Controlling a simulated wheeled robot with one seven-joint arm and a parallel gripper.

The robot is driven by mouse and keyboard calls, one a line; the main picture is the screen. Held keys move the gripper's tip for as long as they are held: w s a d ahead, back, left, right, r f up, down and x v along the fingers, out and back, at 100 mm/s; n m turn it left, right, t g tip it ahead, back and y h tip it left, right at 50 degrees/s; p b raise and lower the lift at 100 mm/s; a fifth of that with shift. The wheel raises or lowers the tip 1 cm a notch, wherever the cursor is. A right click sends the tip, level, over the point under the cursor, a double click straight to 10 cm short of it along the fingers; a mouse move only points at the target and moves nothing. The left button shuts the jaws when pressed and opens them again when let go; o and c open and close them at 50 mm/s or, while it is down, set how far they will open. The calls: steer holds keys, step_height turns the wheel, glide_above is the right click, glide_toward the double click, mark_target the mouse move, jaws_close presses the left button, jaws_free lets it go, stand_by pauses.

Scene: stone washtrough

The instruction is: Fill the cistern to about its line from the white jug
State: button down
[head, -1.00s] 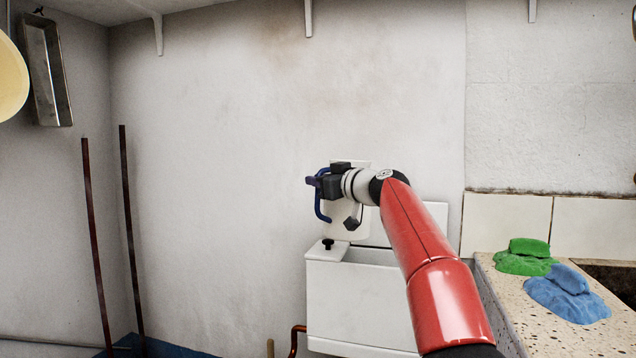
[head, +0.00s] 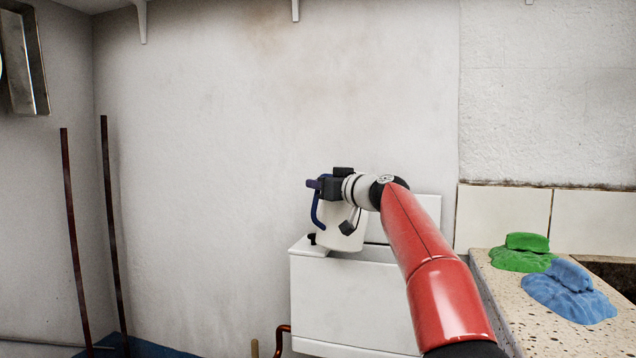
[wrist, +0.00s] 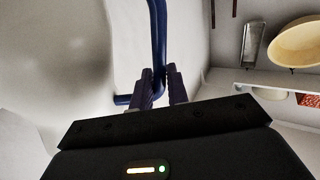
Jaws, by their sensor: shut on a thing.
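The white jug (head: 341,234) with a blue handle (head: 315,210) hangs over the left part of the white cistern (head: 340,297). It looks slightly tilted in the head view. My gripper (head: 313,184) is shut on the blue handle near its top; the handle also shows between the fingers in the wrist view (wrist: 158,50). The cistern's top is open to the right of a white ledge with a black knob (head: 311,239). My arm hides part of the jug and the cistern's right side. The water level and the fill line cannot be seen.
A speckled stone counter (head: 510,290) at right holds a green cloth (head: 523,255) and a blue cloth (head: 570,295). Two dark rods (head: 111,230) stand by the left wall. A copper pipe (head: 280,340) runs beside the cistern.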

step_height(320, 180, up, 5)
steer(key=m+p, duration=0.3)
steer(key=p, duration=0.3)
steer(key=shift+s+m, duration=0.1)
steer(key=shift+m, duration=0.2)
steer(key=shift+w+d+r+m+p, duration=0.15)
steer(key=shift+w+d+m+p, duration=0.1)
steer(key=shift+m+p, duration=0.2)
steer(key=shift+w+d+m, duration=0.35)
steer(key=shift+d+m, duration=0.15)
steer(key=shift+m, duration=0.45)
steer(key=shift+w+d+r+m, duration=0.2)
steer(key=shift+w+d+m, duration=0.1)
steer(key=shift+m, duration=0.5)
